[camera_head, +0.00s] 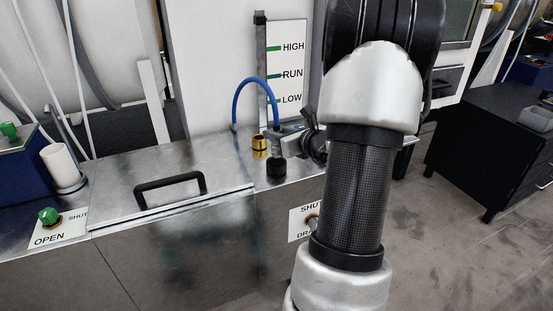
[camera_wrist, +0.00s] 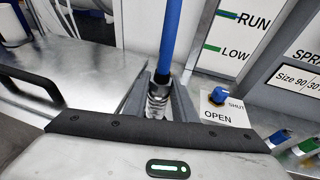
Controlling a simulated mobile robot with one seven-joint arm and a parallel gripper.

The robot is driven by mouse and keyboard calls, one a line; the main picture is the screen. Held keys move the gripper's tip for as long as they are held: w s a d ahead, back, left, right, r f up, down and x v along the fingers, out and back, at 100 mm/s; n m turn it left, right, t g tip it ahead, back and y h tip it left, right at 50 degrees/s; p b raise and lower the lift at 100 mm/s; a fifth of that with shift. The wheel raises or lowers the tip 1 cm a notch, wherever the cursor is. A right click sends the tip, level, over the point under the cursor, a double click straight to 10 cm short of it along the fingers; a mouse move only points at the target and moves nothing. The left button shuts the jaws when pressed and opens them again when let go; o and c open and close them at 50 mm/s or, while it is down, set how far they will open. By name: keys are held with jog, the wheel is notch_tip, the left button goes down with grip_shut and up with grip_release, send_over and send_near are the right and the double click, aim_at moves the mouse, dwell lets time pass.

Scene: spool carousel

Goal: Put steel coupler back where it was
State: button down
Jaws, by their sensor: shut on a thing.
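The steel coupler (camera_wrist: 157,100) is a ribbed silver fitting on the end of a blue hose (camera_wrist: 170,40). In the wrist view it sits between the two grey fingers of my gripper (camera_wrist: 158,96), which is shut on it. The hose rises from its top. In the head view the blue hose (camera_head: 248,84) arcs over to my gripper (camera_head: 279,143), above the metal bench top. A black fitting (camera_head: 277,167) shows just below the gripper. A brass fitting (camera_head: 259,146) stands close to its left. The coupler's lower end is hidden in the wrist view.
A metal lid with a black handle (camera_head: 170,188) lies to the left. A HIGH/RUN/LOW panel (camera_head: 287,65) stands behind. A blue knob (camera_wrist: 218,96) on an OPEN/SHUT plate is near the gripper. A white cylinder (camera_head: 62,166) and green knob (camera_head: 48,215) are far left.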

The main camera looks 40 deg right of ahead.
jog(key=shift+f+b, duration=0.5)
jog(key=shift+f, duration=2.1)
jog(key=shift+f, duration=0.1)
jog(key=shift+f+b, duration=0.15)
jog(key=shift+b, duration=0.15)
jog(key=c, duration=1.5)
grip_release()
jog(key=shift+o, duration=0.2)
jog(key=shift+r+p, duration=0.35)
jog(key=shift+p, duration=0.05)
jog(key=p+v, duration=0.1)
jog(key=v, duration=1.1)
jog(key=shift+f, duration=0.1)
